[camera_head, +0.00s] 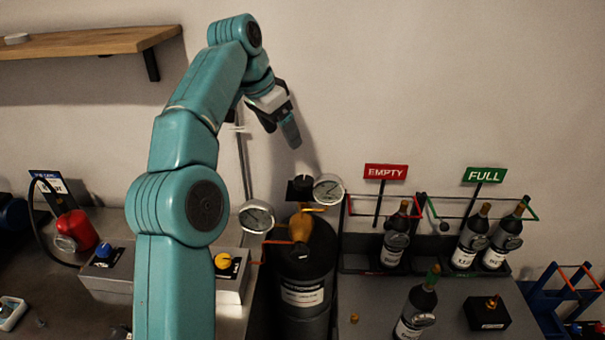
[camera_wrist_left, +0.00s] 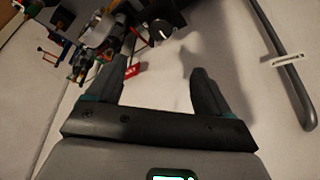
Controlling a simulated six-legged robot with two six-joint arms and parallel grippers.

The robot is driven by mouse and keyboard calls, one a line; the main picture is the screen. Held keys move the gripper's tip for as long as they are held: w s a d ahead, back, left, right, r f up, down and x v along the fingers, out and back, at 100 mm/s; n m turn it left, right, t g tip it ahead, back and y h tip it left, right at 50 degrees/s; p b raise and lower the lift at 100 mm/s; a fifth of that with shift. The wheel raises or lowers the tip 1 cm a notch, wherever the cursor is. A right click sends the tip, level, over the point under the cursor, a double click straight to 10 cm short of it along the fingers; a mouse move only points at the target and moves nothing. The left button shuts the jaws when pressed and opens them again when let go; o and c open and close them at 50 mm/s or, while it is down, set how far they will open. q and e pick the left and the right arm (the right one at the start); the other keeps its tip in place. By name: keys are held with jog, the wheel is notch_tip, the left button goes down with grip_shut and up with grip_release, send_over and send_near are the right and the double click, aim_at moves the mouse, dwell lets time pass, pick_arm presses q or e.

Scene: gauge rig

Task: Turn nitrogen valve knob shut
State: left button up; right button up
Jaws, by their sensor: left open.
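A black gas cylinder (camera_head: 304,268) with a pale label stands at bottom centre of the head view. A brass-coloured fitting (camera_head: 300,228) and two round gauges sit at its top. A black knob (camera_head: 299,188) with a pale mark rises between the gauges; what looks like the same knob shows in the wrist view (camera_wrist_left: 163,27), beyond the fingertips. I cannot read any nitrogen marking. My left gripper (camera_head: 281,126) is open and empty, above the knob and apart from it. Its fingers also show in the left wrist view (camera_wrist_left: 163,78). My right gripper is not in view.
Gauges flank the knob, one left (camera_head: 257,217), one right (camera_head: 328,190). A yellow knob (camera_head: 222,261) and a blue knob (camera_head: 104,250) sit on boxes at left. Bottles in a rack (camera_head: 360,262) stand right, under EMPTY (camera_head: 386,172) and FULL (camera_head: 485,175) signs. A shelf (camera_head: 85,42) juts out upper left.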

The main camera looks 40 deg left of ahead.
aim_at(304, 180)
pick_arm(q)
jog(key=b+x, duration=0.2)
jog(key=x, duration=0.5)
jog(key=b+x, duration=0.3)
jog(key=x, duration=0.5)
jog(key=shift+s+f, duration=0.15)
jog(key=shift+s, duration=0.1)
jog(key=shift+w+f, duration=0.3)
jog(key=shift+f, duration=0.15)
jog(key=shift+s, duration=0.2)
jog(key=shift+w, duration=0.2)
jog(key=c, duration=1)
jog(key=shift+c, duration=0.2)
